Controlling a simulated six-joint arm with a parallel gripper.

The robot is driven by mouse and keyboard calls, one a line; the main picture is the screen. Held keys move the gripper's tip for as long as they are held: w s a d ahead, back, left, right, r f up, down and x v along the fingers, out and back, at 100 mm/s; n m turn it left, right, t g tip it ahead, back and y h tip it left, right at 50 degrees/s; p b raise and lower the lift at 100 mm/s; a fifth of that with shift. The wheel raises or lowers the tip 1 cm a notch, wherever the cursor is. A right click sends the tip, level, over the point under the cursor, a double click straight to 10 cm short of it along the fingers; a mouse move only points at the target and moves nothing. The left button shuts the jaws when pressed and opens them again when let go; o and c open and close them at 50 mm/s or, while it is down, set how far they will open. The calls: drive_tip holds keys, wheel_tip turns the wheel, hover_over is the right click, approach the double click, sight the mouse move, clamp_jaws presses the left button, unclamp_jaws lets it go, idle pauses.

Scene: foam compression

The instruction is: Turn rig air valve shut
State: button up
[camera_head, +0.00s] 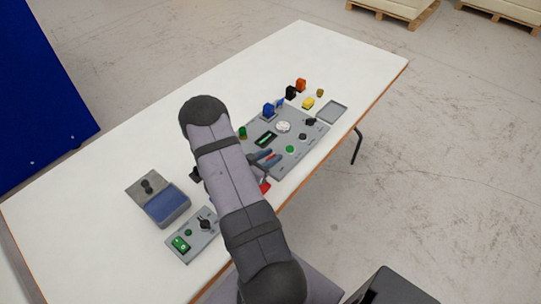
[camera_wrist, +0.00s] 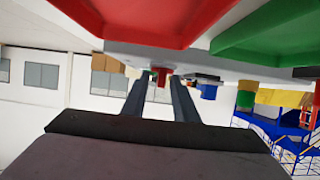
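A grey rig panel (camera_head: 313,137) lies on the white table. It carries a white round gauge (camera_head: 283,126), a black knob (camera_head: 311,121) and a green button (camera_head: 290,149). I cannot tell for sure which fitting is the air valve. My gripper (camera_head: 266,157) is at the panel's near-left side, partly hidden by my arm. In the wrist view my gripper (camera_wrist: 161,84) has its two fingers apart. A small red part (camera_wrist: 161,76) shows between or beyond the fingertips; I cannot tell whether they touch it.
A grey unit with a blue top (camera_head: 167,204) and a small control box (camera_head: 181,244) stand to the left. Blue, black, orange and yellow pieces (camera_head: 308,103) and a grey tray (camera_head: 332,111) are at the panel's far end. Large red (camera_wrist: 165,22) and green (camera_wrist: 275,38) surfaces crowd the wrist view.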

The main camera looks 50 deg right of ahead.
drive_tip(key=shift+c, duration=0.4)
clamp_jaws()
drive_tip(key=shift+n+t, duration=0.3)
drive_tip(key=shift+t, duration=0.1)
drive_tip(key=n+t, duration=0.1)
drive_tip(key=n+t+y+b, duration=0.1)
drive_tip(key=n+t, duration=0.1)
drive_tip(key=shift+s+f+t, duration=0.1)
drive_tip(key=shift+s+t, duration=0.1)
drive_tip(key=shift+t, duration=0.1)
drive_tip(key=n+t+y+b, duration=0.1)
drive_tip(key=n+t, duration=0.1)
drive_tip(key=n+t+y+b, duration=0.1)
drive_tip(key=n+t, duration=0.1)
drive_tip(key=n, duration=0.1)
drive_tip(key=shift+d+t+y, duration=0.15)
drive_tip(key=shift+t+y, duration=0.15)
drive_tip(key=shift+t, duration=0.1)
drive_tip(key=n+t+y+b, duration=0.1)
drive_tip(key=n+t+y, duration=0.2)
drive_tip(key=n+y, duration=0.1)
drive_tip(key=shift+n+y, duration=0.3)
drive_tip(key=shift+n, duration=0.1)
drive_tip(key=shift+w+n+t+y, duration=0.15)
drive_tip(key=shift+n+t+y, duration=0.55)
drive_tip(key=shift+n+y, duration=1.7)
drive_tip(key=shift+r+y, duration=0.2)
drive_tip(key=shift+y, duration=0.2)
